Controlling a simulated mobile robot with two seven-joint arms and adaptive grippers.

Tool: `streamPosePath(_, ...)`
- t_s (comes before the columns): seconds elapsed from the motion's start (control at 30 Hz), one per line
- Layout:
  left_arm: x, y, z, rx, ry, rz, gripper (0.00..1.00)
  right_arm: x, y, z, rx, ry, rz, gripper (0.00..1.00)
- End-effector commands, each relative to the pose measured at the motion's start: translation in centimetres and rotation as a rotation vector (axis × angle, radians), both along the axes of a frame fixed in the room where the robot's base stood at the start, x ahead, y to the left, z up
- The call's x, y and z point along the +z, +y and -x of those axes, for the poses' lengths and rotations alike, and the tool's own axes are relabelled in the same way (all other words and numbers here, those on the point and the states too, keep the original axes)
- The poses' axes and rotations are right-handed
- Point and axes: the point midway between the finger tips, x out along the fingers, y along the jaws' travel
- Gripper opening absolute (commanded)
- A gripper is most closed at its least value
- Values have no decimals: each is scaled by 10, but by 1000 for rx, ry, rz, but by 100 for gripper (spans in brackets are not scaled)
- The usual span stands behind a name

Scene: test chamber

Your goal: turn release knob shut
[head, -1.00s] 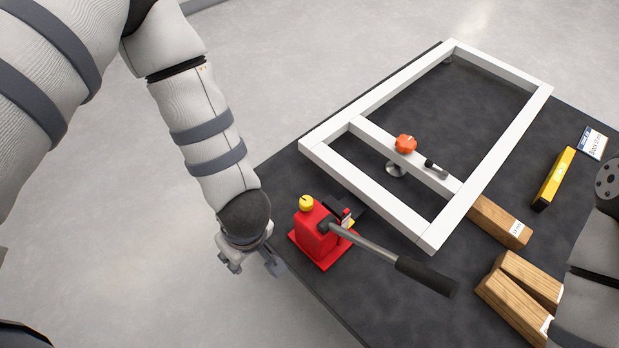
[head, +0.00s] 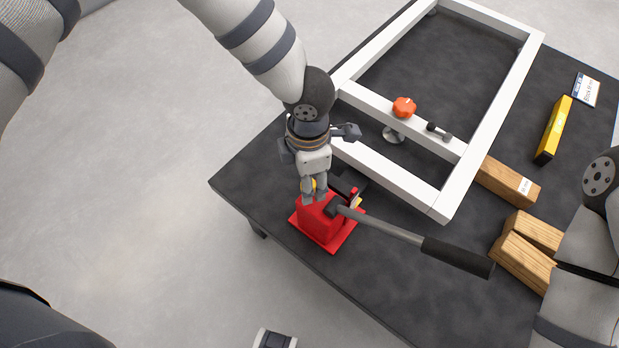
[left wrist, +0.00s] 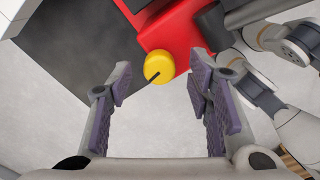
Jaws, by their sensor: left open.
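The release knob (left wrist: 159,68) is a yellow round cap with a dark line on it, at the edge of the red jack (left wrist: 183,28) in the left wrist view. My left gripper (head: 314,196) points down over the knob. In the left wrist view its fingers are open, with the knob between and just beyond the tips; gaps show on both sides. Whether either finger touches it is unclear. My right gripper is out of view.
The jack's dark-gripped lever (head: 420,246) reaches right over the dark table (head: 262,190). A white frame (head: 393,178) with an orange knob (head: 404,107) stands behind. Wooden blocks (head: 507,181) and a yellow level (head: 554,130) lie at the right.

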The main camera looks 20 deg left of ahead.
Motion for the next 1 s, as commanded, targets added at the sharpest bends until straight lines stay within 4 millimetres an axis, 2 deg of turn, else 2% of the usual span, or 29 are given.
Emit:
streamPosePath(0.1, -11, 0, 0, -2, 1, 1, 46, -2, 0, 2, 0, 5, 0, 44)
streamPosePath(0.37, -12, 0, 0, -2, -1, 0, 46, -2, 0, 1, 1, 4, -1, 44)
streamPosePath(0.57, -12, 0, 0, -2, -1, 0, 3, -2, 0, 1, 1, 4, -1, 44)
streamPosePath(0.6, -12, 0, 0, -2, -1, 0, 0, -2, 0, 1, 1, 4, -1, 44)
streamPosePath(1.0, -12, 0, 0, -70, -1, 0, 0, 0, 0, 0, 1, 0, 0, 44)
